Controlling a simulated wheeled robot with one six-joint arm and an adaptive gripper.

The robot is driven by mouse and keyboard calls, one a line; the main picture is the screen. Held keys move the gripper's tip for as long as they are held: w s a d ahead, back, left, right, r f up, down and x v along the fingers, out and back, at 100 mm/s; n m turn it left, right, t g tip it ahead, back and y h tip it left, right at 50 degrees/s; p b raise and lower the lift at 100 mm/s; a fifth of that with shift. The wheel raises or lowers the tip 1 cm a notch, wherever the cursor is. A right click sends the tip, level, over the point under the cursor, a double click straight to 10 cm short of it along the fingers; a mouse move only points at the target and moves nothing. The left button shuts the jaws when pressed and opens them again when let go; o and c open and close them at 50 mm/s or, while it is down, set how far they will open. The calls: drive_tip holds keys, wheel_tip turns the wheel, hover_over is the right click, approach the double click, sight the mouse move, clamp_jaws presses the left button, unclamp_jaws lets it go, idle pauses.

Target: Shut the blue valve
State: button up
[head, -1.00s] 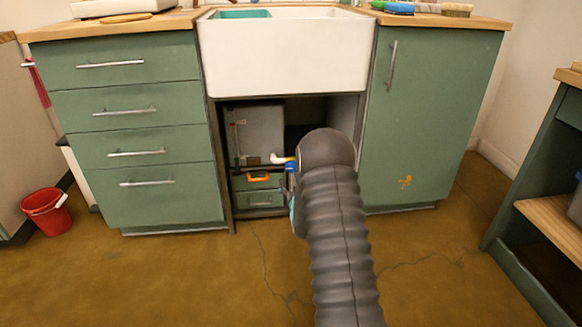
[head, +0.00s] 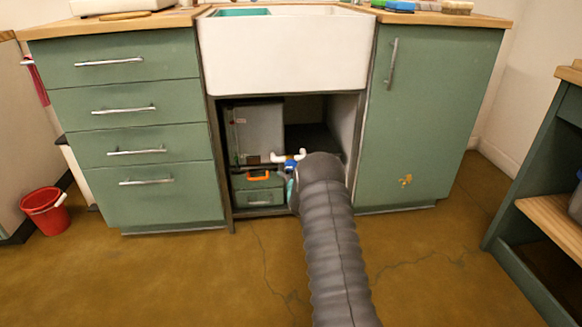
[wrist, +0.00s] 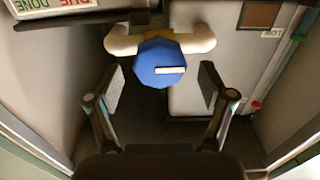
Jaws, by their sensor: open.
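The blue valve (wrist: 158,62) is a faceted blue knob with a pale bar mark on its face, in front of a white pipe (wrist: 200,40). In the head view the blue knob (head: 290,166) shows small beneath the white pipe (head: 288,156), inside the open space under the sink. My gripper (wrist: 162,84) is open in the wrist view, with one finger to each side of the valve and a little below it. Gaps show between the knob and both fingers. In the head view my arm hides most of the gripper.
A green box with an orange handle (head: 258,178) stands left of my arm in the sink cabinet. Cabinet walls close in on both sides. A label (wrist: 52,6) with red letters shows at the wrist view's top left. The red bucket (head: 46,210) is far left.

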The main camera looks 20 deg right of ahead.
drive_tip(key=shift+x, duration=1.05)
drive_tip(key=c, duration=1.1)
drive_tip(key=shift+c, duration=0.2)
